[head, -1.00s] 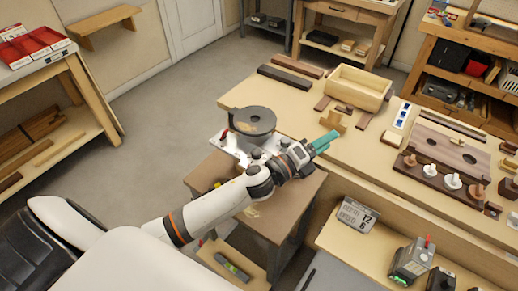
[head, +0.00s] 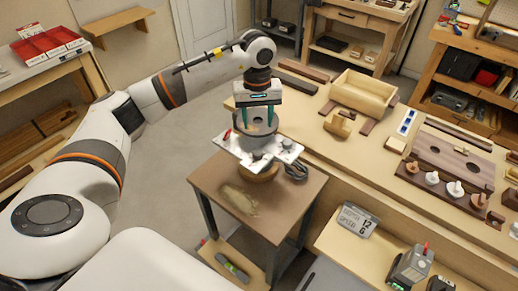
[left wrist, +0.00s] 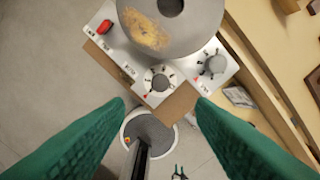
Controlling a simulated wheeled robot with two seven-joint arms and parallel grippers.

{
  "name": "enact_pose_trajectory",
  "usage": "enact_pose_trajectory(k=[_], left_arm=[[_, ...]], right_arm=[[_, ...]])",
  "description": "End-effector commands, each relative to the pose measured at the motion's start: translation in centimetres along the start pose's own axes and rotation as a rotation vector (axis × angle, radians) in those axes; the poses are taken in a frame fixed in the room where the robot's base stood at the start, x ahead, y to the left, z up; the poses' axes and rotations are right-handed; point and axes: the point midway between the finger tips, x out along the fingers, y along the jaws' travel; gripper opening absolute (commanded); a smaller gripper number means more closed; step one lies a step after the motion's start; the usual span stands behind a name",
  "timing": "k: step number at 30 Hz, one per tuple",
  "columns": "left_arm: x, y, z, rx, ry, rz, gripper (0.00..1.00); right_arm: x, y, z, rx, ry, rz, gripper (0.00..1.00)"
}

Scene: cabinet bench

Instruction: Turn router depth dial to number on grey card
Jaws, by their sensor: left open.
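The router is a grey round body (head: 222,121) with a silver plate (head: 232,146) on a small brown stand. In the left wrist view the plate carries a dial with a red pointer mark (left wrist: 160,79), a second dial (left wrist: 214,64) and a red switch (left wrist: 105,27). The dial settings are too small to read. The grey card (head: 356,220) leans on the lower shelf at right; it shows 12 on its upper line and what looks like 6 below. My left gripper (head: 257,124) points down over the router, open and empty. Its teal fingers flank the first dial in the wrist view, apart from it.
The stand top (head: 205,180) is partly bare. The long bench to the right holds a wooden box (head: 362,92), a dark board with holes (head: 450,160) and several knobs. A black tool with a red top (head: 410,266) stands right of the card.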

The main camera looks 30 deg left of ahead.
Motion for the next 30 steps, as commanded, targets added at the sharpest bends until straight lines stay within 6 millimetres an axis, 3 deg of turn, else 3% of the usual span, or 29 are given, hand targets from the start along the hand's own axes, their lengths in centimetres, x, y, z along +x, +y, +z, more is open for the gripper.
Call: enact_pose_trajectory(k=[5, 18, 24, 30], left_arm=[[1.9, 0.2, -0.1, 0.001, 0.004, 0.008, 0.50], [10.0, 0.0, -0.1, 0.000, 0.004, 0.003, 0.50], [11.6, 0.0, -0.1, 0.000, 0.002, 0.001, 0.50], [11.8, 0.0, 0.0, 0.000, 0.000, 0.000, 0.50]], right_arm=[[-1.1, 0.0, 0.1, 0.001, 0.000, 0.000, 0.36], [-4.2, 0.3, 0.5, 0.002, -0.001, 0.004, 0.36], [-4.5, 0.3, 0.5, 0.002, -0.001, 0.004, 0.36], [-4.5, 0.3, 0.5, 0.002, -0.001, 0.004, 0.36]])
